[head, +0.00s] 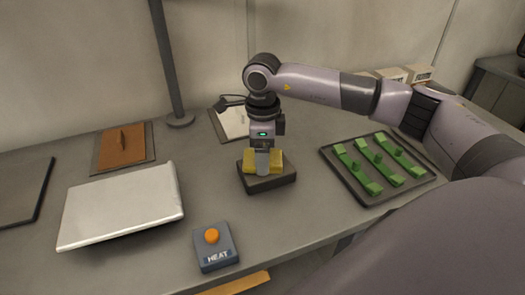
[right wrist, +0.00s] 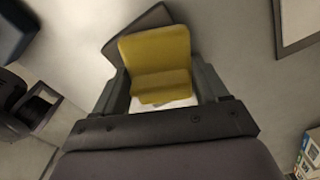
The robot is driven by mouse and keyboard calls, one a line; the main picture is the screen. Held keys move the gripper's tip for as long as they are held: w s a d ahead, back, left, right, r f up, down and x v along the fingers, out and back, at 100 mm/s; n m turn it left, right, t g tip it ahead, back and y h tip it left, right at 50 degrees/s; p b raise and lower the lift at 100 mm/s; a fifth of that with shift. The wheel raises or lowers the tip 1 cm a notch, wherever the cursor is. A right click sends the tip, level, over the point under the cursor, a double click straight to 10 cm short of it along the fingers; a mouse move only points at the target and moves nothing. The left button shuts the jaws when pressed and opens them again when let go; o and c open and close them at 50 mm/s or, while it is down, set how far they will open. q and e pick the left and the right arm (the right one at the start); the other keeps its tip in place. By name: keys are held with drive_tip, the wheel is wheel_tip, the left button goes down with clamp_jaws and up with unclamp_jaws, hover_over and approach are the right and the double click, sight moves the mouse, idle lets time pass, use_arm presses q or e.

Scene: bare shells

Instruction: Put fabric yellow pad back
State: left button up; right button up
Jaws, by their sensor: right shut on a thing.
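The yellow fabric pad (head: 249,157) sits at a small dark square holder (head: 268,183) in the middle of the table. My right gripper (head: 262,168) points down over the holder and is shut on the pad. In the right wrist view the pad (right wrist: 157,62) is between the two fingers (right wrist: 165,95), with the dark holder (right wrist: 128,30) partly showing behind it. Whether the pad rests fully on the holder cannot be told. My left gripper is not in view.
A tray with green strips (head: 376,163) lies to the right. A silver plate (head: 120,205) and a brown board (head: 122,148) lie to the left. A HEAT box with an orange button (head: 214,247) stands in front. A dark pole (head: 169,70) rises behind.

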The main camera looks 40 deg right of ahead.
drive_tip(key=shift+f, duration=0.15)
drive_tip(key=o, duration=0.9)
drive_tip(key=shift+o, duration=0.2)
drive_tip(key=shift+r, duration=0.25)
wheel_tip(320, 180, up, 12)
drive_tip(key=b, duration=0.1)
drive_tip(key=shift+f, duration=0.1)
